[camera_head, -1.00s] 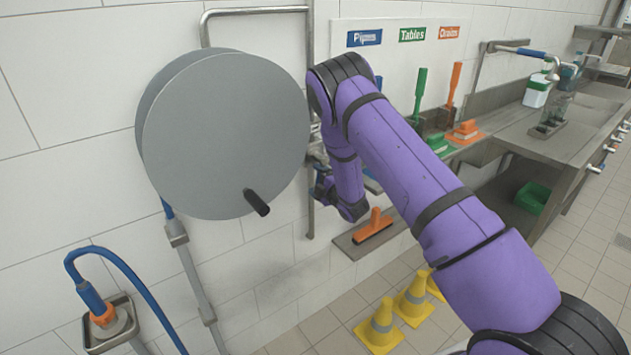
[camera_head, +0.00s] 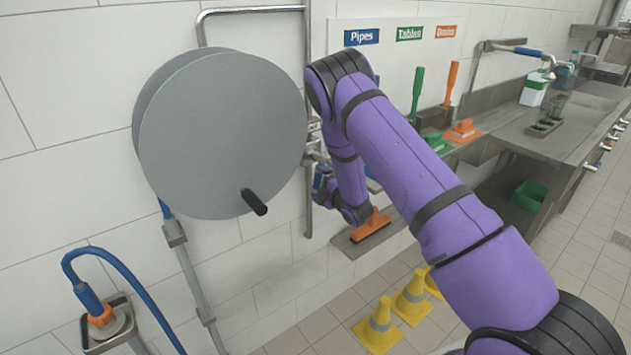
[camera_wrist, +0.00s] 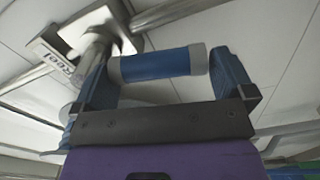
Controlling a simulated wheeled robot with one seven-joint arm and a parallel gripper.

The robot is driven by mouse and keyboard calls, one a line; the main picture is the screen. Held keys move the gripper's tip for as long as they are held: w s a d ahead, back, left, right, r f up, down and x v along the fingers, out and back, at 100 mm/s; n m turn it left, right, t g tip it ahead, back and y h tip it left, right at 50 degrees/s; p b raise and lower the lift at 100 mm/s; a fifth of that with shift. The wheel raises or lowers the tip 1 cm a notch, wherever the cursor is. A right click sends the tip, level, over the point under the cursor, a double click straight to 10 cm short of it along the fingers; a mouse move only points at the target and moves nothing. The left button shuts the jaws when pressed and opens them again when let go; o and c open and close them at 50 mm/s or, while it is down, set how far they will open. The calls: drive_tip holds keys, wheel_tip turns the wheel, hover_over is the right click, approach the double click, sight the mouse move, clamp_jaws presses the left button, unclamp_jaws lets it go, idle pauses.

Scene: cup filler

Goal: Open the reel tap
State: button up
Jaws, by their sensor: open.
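The reel tap shows in the wrist view as a metal body (camera_wrist: 97,48) on a pipe, with a blue handle (camera_wrist: 157,65) that has grey ends. My gripper (camera_wrist: 160,56) is open, one blue finger near each end of the handle. The handle appears to lie between the fingers, but I cannot tell whether they touch it. In the head view my gripper (camera_head: 323,183) is beside the wall pipe, low and right of the grey hose reel (camera_head: 220,135). My arm hides most of the tap there.
A metal shelf (camera_head: 345,244) with an orange squeegee (camera_head: 371,228) is close to my wrist. Yellow cones (camera_head: 380,327) stand on the floor below. A blue hose (camera_head: 120,270) hangs at the lower left. A sink counter (camera_head: 555,140) runs along the right.

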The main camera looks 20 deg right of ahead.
drive_tip(key=v, duration=0.8)
drive_tip(key=shift+s, duration=0.15)
wheel_tip(320, 180, up, 14)
drive_tip(key=w+d+m+g+h, duration=0.2)
drive_tip(key=m+h, duration=0.2)
drive_tip(key=m, duration=0.2)
drive_tip(key=s+r+m+g+h, duration=0.25)
drive_tip(key=s+r+m, duration=0.35)
drive_tip(key=r, duration=0.6)
drive_tip(key=s+a+r+m+g, duration=0.1)
drive_tip(key=s+r+m+g, duration=0.1)
drive_tip(key=s, duration=1)
drive_tip(key=s+a+r+m+g, duration=0.1)
drive_tip(key=s+r+m+g, duration=0.2)
drive_tip(key=s, duration=1)
drive_tip(key=s+a+r+m+g, duration=0.1)
drive_tip(key=s+r, duration=0.5)
drive_tip(key=s, duration=0.6)
drive_tip(key=shift+s+m+g+y, duration=0.2)
drive_tip(key=shift+m+g+y, duration=0.25)
drive_tip(key=shift+m+g, duration=0.3)
drive_tip(key=shift+a, duration=0.2)
